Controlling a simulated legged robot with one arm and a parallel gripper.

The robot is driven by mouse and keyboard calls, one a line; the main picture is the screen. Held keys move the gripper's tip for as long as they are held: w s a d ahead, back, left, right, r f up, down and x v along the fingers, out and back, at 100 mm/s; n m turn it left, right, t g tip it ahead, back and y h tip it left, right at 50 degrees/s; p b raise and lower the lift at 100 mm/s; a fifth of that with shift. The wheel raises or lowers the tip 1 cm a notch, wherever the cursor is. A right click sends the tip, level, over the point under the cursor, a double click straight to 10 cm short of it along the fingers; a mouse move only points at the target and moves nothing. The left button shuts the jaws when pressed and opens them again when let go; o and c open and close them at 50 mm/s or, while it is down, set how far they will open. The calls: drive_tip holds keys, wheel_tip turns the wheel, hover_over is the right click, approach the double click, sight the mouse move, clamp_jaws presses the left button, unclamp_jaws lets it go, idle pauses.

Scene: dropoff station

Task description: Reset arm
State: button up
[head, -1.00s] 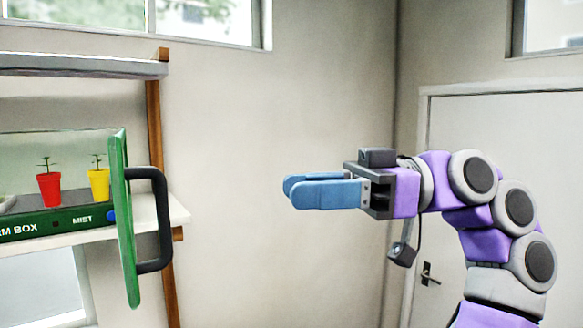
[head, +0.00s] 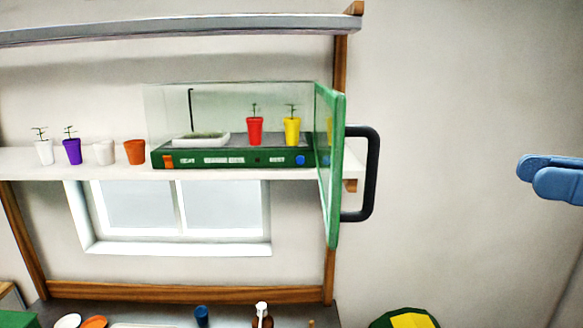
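My gripper (head: 533,174) shows only as two blue fingers at the right edge of the head view. They point left in mid-air before the bare wall, apart from the shelf and touching nothing I can see. One finger overlaps the other from this side, so the gap between them is hidden. The rest of my arm is out of view.
A clear box with a green base (head: 215,160) holds a red pot (head: 255,131) and a yellow pot (head: 292,131). Its green-framed door (head: 337,190) with a dark handle (head: 372,175) stands open. More pots line the shelf (head: 28,160). A counter (head: 240,318) lies below.

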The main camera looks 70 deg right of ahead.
drive_tip(key=w+a+f+n+g+b, duration=0.1)
drive_tip(key=w+a+f+g+b, duration=0.3)
drive_tip(key=w, duration=0.6)
drive_tip(key=w+a+f+n+g+b, duration=0.1)
drive_tip(key=w+a, duration=0.6)
drive_tip(key=w, duration=0.2)
drive_tip(key=w+a+f+g+b, duration=0.2)
drive_tip(key=w+a+f, duration=0.2)
drive_tip(key=w+f, duration=0.35)
drive_tip(key=w+a+f+g+b, duration=0.2)
drive_tip(key=w+a+f+g, duration=0.15)
drive_tip(key=w+f, duration=0.4)
drive_tip(key=w+a+f+g+b, duration=0.2)
drive_tip(key=f, duration=0.9)
drive_tip(key=w+a+f+g+b, duration=0.2)
drive_tip(key=w+f+g, duration=0.1)
drive_tip(key=f, duration=0.8)
drive_tip(key=s+f+m+g+b, duration=0.1)
drive_tip(key=s+f+g, duration=0.1)
drive_tip(key=f, duration=0.7)
drive_tip(key=s+a+f+g+b, duration=0.1)
drive_tip(key=s+f+g+b, duration=0.1)
drive_tip(key=f, duration=0.7)
drive_tip(key=shift+s+a+m+y, duration=0.3)
drive_tip(key=shift+s+m, duration=0.1)
drive_tip(key=shift+s, duration=0.25)
